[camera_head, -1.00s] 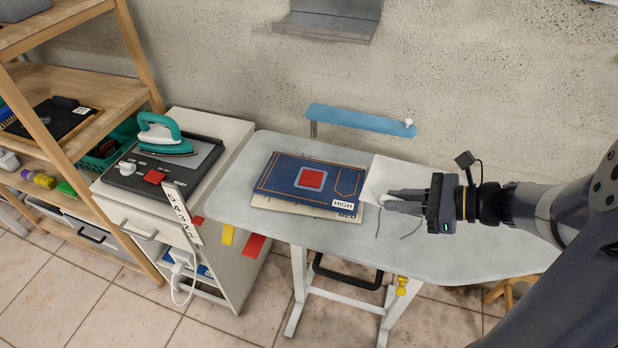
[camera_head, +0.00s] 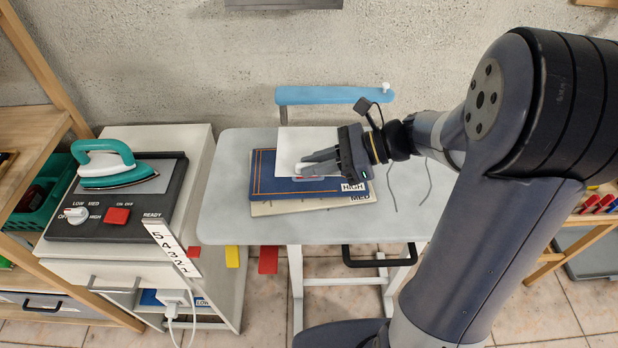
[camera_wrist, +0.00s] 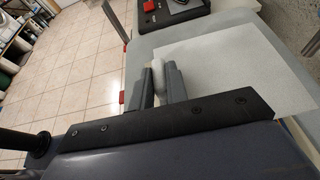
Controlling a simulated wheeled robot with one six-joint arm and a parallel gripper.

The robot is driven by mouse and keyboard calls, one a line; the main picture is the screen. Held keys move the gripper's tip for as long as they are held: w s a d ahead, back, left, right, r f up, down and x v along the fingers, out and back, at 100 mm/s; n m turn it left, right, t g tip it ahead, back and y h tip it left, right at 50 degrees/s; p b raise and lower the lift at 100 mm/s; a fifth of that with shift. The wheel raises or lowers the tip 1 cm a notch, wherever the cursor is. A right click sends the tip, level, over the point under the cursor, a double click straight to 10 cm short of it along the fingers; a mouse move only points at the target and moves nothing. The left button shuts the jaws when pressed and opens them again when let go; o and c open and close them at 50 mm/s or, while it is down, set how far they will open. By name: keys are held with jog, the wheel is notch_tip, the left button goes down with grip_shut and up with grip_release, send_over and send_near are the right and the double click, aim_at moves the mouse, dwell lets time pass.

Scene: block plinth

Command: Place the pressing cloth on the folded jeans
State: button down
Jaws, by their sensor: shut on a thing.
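The pressing cloth (camera_head: 293,141) is a thin white sheet in the head view, over the back right part of the folded jeans (camera_head: 267,184). The jeans are a flat dark blue stack with orange stitching, lying on a beige board (camera_head: 270,208). My gripper (camera_head: 302,168) is shut on a pale knob-like grip at the cloth, and it hides the jeans' middle and right part. In the wrist view, the fingers (camera_wrist: 161,88) close on the pale grip and the cloth (camera_wrist: 232,70) spreads out to the right. I cannot tell whether the cloth touches the jeans.
The grey ironing table (camera_head: 225,215) bears the jeans. A teal iron (camera_head: 107,165) rests on a control panel (camera_head: 135,211) on the white cabinet at left. A blue bar (camera_head: 330,95) runs behind the table. Table space left of the jeans is clear.

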aim_at(316, 191)
jog(key=shift+f+b, duration=0.35)
jog(key=shift+f, duration=2.3)
jog(key=c, duration=1.4)
grip_release()
jog(key=shift+f, duration=0.1)
jog(key=shift+r, duration=0.2)
jog(key=v, duration=1.2)
jog(key=shift+f+p, duration=0.15)
jog(key=shift+p, duration=0.15)
